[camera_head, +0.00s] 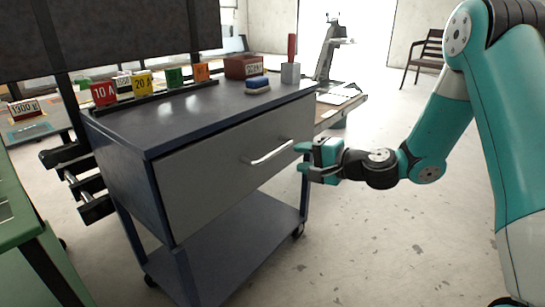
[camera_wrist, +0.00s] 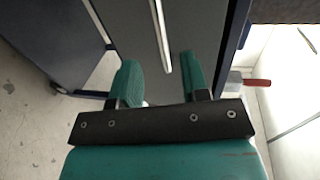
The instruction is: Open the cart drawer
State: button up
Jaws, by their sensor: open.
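The cart (camera_head: 152,140) is dark blue with a grey drawer front (camera_head: 215,172). The drawer sits flush in the cart and looks shut. A silver bar handle (camera_head: 270,153) runs across the drawer front. My gripper (camera_head: 303,158) is open, just to the right of the handle, its fingers pointing at the drawer front. In the wrist view the handle (camera_wrist: 160,35) shows as a light bar ahead of and between the two open teal fingers (camera_wrist: 160,80). The fingers do not appear to touch it.
Coloured number blocks (camera_head: 142,83), a blue brush (camera_head: 256,84), a brown box (camera_head: 243,66) and a red-handled tool in a grey block (camera_head: 291,72) stand on the cart top. A green table (camera_head: 22,220) is at the left. The floor (camera_head: 390,240) in front is clear.

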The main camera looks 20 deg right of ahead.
aim_at(276, 153)
jog(key=b+x, duration=0.1)
jog(key=x, duration=0.8)
jog(key=shift+w+a, duration=0.2)
jog(key=shift+w, duration=0.1)
grip_shut()
